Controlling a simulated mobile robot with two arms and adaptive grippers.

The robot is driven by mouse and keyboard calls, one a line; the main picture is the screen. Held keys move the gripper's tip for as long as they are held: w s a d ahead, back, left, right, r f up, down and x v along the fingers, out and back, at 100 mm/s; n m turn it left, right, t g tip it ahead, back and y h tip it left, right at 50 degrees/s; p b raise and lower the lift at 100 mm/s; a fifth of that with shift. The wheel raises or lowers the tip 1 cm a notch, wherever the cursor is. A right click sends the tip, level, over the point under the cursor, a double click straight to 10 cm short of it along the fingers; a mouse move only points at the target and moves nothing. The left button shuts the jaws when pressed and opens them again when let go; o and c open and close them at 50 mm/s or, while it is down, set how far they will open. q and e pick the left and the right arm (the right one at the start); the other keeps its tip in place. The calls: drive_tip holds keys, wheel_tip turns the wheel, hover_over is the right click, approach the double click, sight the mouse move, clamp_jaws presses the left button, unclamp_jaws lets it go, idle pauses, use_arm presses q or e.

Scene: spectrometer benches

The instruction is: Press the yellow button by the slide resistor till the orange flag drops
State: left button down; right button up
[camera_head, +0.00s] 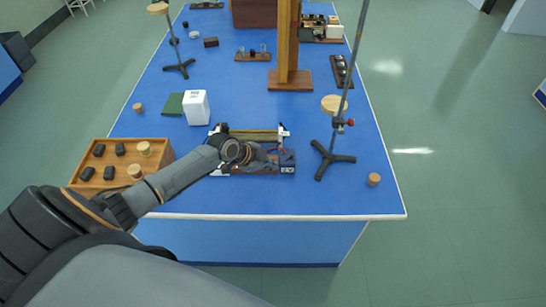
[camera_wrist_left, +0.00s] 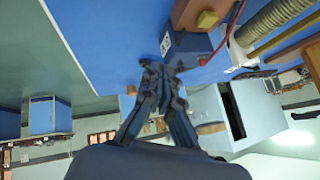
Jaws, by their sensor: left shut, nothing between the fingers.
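The slide resistor (camera_head: 252,134) lies across the blue table, with a yellowish tube between white-and-black ends. In the left wrist view its ridged coil (camera_wrist_left: 272,22) shows at the upper right. A yellow button (camera_wrist_left: 208,19) sits on a reddish-brown block near a blue box with a white label (camera_wrist_left: 168,43). My left gripper (camera_head: 266,160) is over the equipment just in front of the resistor. In the left wrist view its closed fingers (camera_wrist_left: 162,68) are empty and appear apart from the button. I cannot make out the orange flag. My right gripper is out of view.
A tripod stand (camera_head: 334,160) with a tall rod stands to the right. A white box (camera_head: 196,107) stands behind left, and a wooden tray (camera_head: 172,155) of weights is at the left. A small wooden cylinder (camera_head: 374,179) is near the right edge. The front right table is mostly clear.

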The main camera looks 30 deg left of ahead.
use_arm(q)
drive_tip(key=w+a+r+t, duration=0.1)
drive_tip(key=w+a+r, duration=0.4)
drive_tip(key=shift+w+a+r+m, duration=0.2)
drive_tip(key=shift+w+m, duration=0.2)
drive_tip(key=shift+f, duration=0.15)
wheel_tip(320, 180, down, 8)
drive_tip(key=b, duration=0.5)
drive_tip(key=shift+f+b, duration=0.35)
drive_tip(key=shift+b, duration=0.3)
drive_tip(key=shift+r, duration=0.1)
